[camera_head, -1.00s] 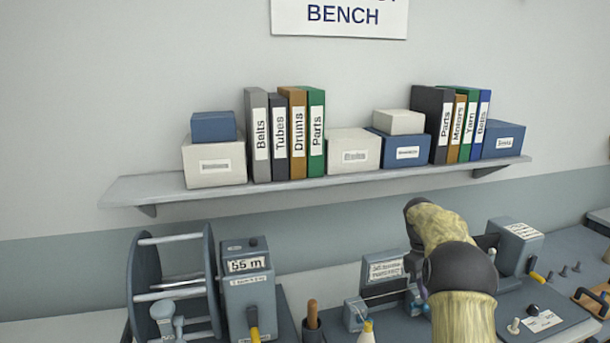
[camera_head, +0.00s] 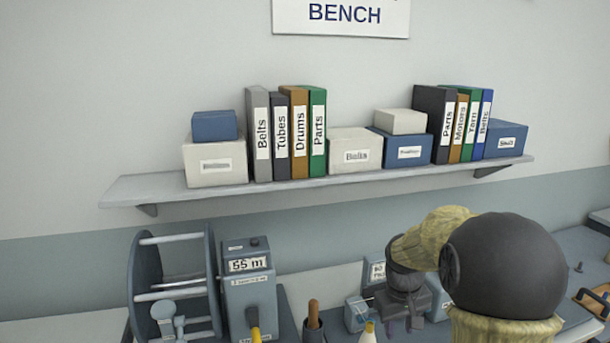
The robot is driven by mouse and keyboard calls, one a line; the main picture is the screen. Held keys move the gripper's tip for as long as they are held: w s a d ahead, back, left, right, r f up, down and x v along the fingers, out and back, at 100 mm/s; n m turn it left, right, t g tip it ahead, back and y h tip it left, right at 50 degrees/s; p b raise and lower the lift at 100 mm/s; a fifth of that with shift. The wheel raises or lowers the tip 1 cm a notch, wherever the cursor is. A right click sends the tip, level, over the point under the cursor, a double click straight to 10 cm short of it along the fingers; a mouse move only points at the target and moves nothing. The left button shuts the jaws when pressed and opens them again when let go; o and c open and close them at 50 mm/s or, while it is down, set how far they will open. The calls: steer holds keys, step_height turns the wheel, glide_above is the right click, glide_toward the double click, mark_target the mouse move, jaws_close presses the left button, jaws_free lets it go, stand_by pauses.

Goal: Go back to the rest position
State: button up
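My arm, in a yellowish sleeve with dark joints, reaches in from the lower right over the bench. My gripper (camera_head: 402,315) is small and dark at the end of the arm, pointing down in front of a grey-blue bench device (camera_head: 357,314). Its fingertips are too small and dark to tell whether they are open or shut, and I see nothing clearly held. The arm hides much of the bench's right part. No bobbin tray can be made out.
A grey reel (camera_head: 145,285) and a meter box (camera_head: 248,285) reading 55 m stand at the left. A cup with a wooden handle (camera_head: 313,315) and a pale-tipped bottle (camera_head: 369,333) stand near the gripper. A wall shelf (camera_head: 290,188) holds binders and boxes above.

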steer(key=s+a+f+m+t, duration=0.1)
steer(key=s+a, duration=0.1)
steer(key=s, duration=0.6)
steer(key=s+a+f+m+y, duration=0.1)
steer(key=s+a, duration=0.2)
steer(key=s, duration=0.5)
steer(key=shift+s+a+f+m+t, duration=0.2)
steer(key=shift+a+f+m+t, duration=0.1)
steer(key=shift+f+t, duration=0.1)
steer(key=shift+w, duration=0.1)
